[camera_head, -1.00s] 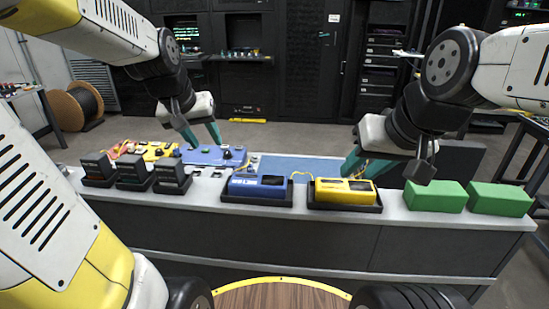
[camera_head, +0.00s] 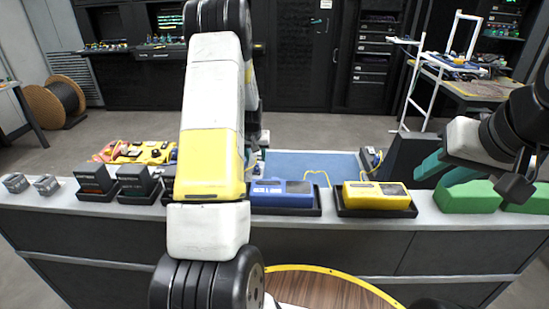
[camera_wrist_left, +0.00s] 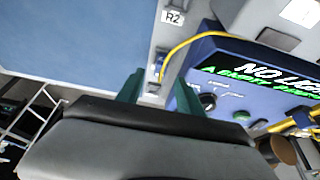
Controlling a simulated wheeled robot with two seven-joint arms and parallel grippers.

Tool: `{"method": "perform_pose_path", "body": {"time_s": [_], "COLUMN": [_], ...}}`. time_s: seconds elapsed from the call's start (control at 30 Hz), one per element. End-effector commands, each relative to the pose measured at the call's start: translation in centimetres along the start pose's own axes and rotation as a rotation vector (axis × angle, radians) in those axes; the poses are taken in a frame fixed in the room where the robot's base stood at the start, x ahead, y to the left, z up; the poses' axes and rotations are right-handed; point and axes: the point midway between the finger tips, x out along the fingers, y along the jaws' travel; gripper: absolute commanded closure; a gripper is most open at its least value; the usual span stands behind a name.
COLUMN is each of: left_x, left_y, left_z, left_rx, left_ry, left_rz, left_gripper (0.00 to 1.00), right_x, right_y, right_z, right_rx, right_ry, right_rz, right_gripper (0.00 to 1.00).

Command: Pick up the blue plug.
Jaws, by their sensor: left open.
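In the left wrist view a yellow cable runs to a small plug (camera_wrist_left: 161,69) beside a blue device (camera_wrist_left: 225,85) with knobs and green lettering. In the head view my left arm hides most of this gripper. My right gripper (camera_head: 445,172) is open and looks empty, above the green blocks.
On the counter stand a blue box (camera_head: 283,194) and a yellow box (camera_head: 376,196) in black trays, black modules (camera_head: 96,181) at the left and green blocks (camera_head: 468,196) at the right. A blue mat (camera_head: 310,164) lies behind. A dark stand (camera_head: 410,155) rises behind the counter's right part.

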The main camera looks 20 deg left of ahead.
Motion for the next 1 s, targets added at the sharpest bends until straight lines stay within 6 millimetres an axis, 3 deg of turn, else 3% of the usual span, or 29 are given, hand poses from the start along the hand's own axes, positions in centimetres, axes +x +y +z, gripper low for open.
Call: {"method": "perform_pose_path", "body": {"time_s": [0.3,0.63,0.87,1.0], "left_x": [4.5,5.3,5.3,5.3], "left_y": [0.1,0.1,0.1,0.1], "left_z": [0.4,0.3,0.3,0.3], "left_rx": [0.001,0.0,0.0,0.0], "left_ry": [-0.002,0.0,-0.001,0.0], "left_rz": [0.001,0.001,0.001,0.001], "left_gripper": [0.56,0.56,1.0,1.0], "right_x": [0.0,0.0,0.0,0.0], "right_y": [0.0,0.0,0.0,0.0], "right_z": [0.0,0.0,0.0,0.0], "right_rx": [0.0,0.0,0.0,0.0], "right_ry": [0.0,0.0,0.0,0.0], "right_rz": [0.0,0.0,0.0,0.0], "right_gripper": [0.64,0.64,0.64,0.64]}}
